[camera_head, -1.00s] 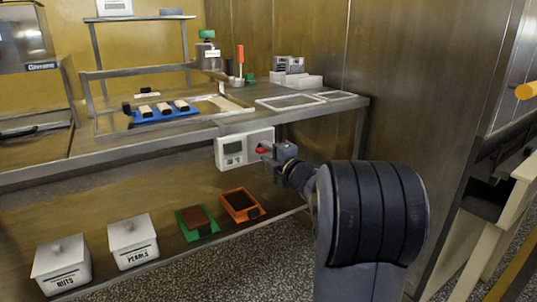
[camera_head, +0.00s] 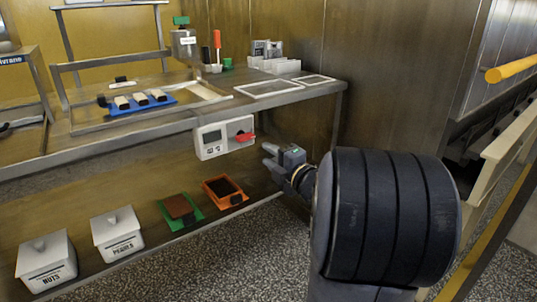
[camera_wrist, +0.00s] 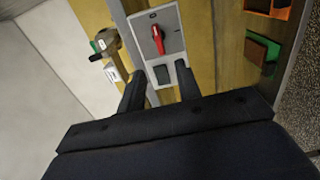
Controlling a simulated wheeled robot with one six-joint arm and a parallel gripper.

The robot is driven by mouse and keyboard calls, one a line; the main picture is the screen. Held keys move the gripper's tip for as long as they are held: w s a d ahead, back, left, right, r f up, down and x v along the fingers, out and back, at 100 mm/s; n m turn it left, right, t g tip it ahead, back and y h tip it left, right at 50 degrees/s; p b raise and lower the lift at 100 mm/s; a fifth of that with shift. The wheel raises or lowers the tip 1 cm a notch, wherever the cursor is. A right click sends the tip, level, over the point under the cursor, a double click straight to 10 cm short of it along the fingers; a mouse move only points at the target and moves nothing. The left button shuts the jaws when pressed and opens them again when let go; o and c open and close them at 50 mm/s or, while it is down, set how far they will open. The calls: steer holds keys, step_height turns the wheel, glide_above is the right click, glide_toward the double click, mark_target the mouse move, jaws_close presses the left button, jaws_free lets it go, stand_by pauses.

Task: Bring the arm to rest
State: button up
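My gripper (camera_head: 269,156) is in front of the bench, just right of the white control box (camera_head: 206,150) and apart from it. In the wrist view my gripper (camera_wrist: 160,88) has its two dark fingers spread apart with nothing between them. The control box (camera_wrist: 145,24) with its red knob (camera_wrist: 158,40) shows beyond the fingertips. In the head view the red knob (camera_head: 243,136) is on the right of the box face, beside a small display.
The steel bench (camera_head: 150,127) holds a blue tray (camera_head: 122,110) with several bars. Below are white bins labelled NUTS (camera_head: 45,262) and PEARLS (camera_head: 118,238), a green tray (camera_head: 195,217) and an orange tray (camera_head: 236,203). A yellow rail (camera_head: 510,72) is at right. Speckled floor is open.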

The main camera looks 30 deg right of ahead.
mark_target(246, 139)
steer(key=shift+w, duration=0.1)
steer(key=w, duration=0.3)
steer(key=w+b, duration=0.1)
steer(key=w, duration=0.3)
steer(key=w+a+b, duration=0.1)
steer(key=w, duration=0.2)
steer(key=shift+w+a, duration=0.1)
steer(key=shift+w, duration=0.25)
steer(key=shift+r, duration=0.1)
